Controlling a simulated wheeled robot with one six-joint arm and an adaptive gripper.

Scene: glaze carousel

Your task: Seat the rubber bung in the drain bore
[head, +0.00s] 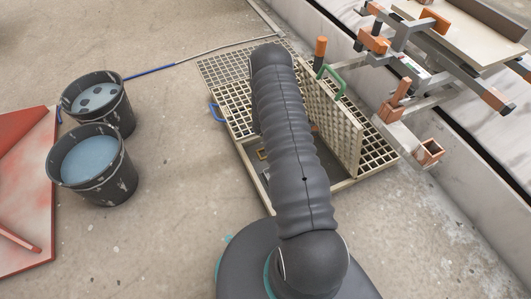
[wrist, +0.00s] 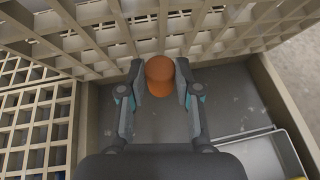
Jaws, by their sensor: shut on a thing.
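In the wrist view my gripper (wrist: 160,88) is shut on an orange, slightly tapered round plug, which I take for the rubber bung (wrist: 161,70). It is held between the two fingertips over an open pit with a grey floor (wrist: 225,95). I cannot tell its height above the floor. No drain bore shows; the bung, the gripper or the grating may hide it. In the head view my arm covers the gripper and the bung. The pit's pale frame (head: 348,184) shows beside the arm.
A flat grating (head: 226,82) lies left of the pit, and an upright grating panel (head: 335,118) with a green handle (head: 331,79) stands right. A grey tray (wrist: 265,157) sits in the pit. Two buckets (head: 122,105) (head: 105,190) stand left. Clamps (head: 397,95) crowd the right.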

